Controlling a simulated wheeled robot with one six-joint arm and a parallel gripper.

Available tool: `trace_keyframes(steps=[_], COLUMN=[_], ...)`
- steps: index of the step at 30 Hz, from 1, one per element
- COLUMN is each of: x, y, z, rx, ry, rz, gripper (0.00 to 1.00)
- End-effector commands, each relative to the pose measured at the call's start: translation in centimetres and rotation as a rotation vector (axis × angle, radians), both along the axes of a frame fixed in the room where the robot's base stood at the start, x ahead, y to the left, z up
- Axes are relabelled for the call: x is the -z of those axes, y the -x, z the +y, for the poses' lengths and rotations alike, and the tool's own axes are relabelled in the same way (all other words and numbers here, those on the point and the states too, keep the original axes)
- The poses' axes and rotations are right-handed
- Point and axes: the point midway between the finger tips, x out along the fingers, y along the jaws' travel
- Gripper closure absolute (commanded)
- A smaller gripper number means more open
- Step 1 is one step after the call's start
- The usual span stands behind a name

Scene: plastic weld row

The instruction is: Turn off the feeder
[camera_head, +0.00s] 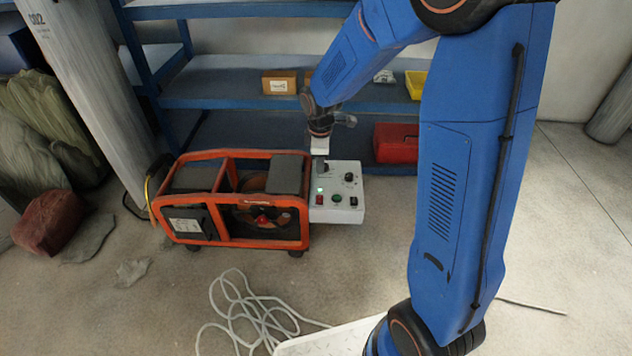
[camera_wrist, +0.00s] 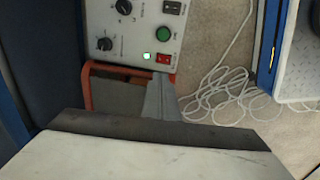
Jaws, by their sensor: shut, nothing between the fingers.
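The feeder (camera_head: 222,236) is an orange-framed machine with a reel inside, standing on the floor. A white control box (camera_head: 345,211) is at its right side. In the wrist view the control box (camera_wrist: 110,25) shows a red rocker switch (camera_wrist: 163,58), a small lit green light (camera_wrist: 146,56), a green round button (camera_wrist: 163,33) and black knobs (camera_wrist: 104,44). My gripper (camera_head: 321,167) is over the far left edge of the box. In the wrist view its shut grey fingers (camera_wrist: 160,98) are empty and point toward the red switch, seemingly apart from it.
A blue shelf (camera_head: 235,100) stands behind, with small boxes (camera_head: 280,83), a yellow bin (camera_head: 416,84) and a red case (camera_head: 396,143). A loose pale cable (camera_head: 240,310) lies on the floor in front. Floor at the right is mostly clear.

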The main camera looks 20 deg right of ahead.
Motion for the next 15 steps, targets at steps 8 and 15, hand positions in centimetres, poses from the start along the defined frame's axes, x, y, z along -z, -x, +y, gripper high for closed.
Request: trace_keyframes(steps=[8,15], x=[0.1,2.5], y=[0.0,-0.2], z=[0.0,-0.1], rx=[0.000,0.001], ry=[0.000,0.001], rz=[0.001,0.004], gripper=[1.00,1.00])
